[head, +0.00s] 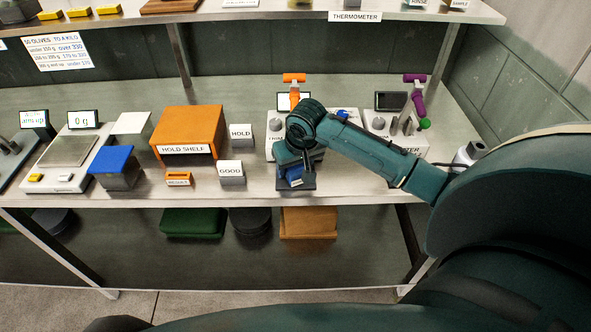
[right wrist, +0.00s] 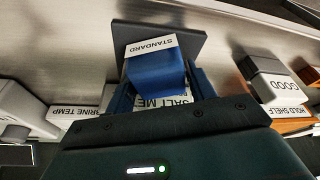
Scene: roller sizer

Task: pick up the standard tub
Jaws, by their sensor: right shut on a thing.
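The standard tub (right wrist: 157,70) is a small blue tub with a white STANDARD label, upside down in the right wrist view. In the head view only part of the blue tub (head: 295,181) shows, near the bench's front edge. My right gripper (head: 297,163) is over it, pointing down. In the right wrist view the gripper (right wrist: 163,88) has its fingers at both sides of the tub and is shut on it. A dark grey plate (right wrist: 185,38) shows behind or under the tub; I cannot tell whether they touch. My left gripper is not in view.
GOOD (head: 231,173) and HOLD (head: 241,137) blocks, an orange hold shelf (head: 188,128) and a blue-topped block (head: 112,166) stand to the left. A white-based instrument (head: 395,135) stands to the right. An upper shelf (head: 250,14) runs behind.

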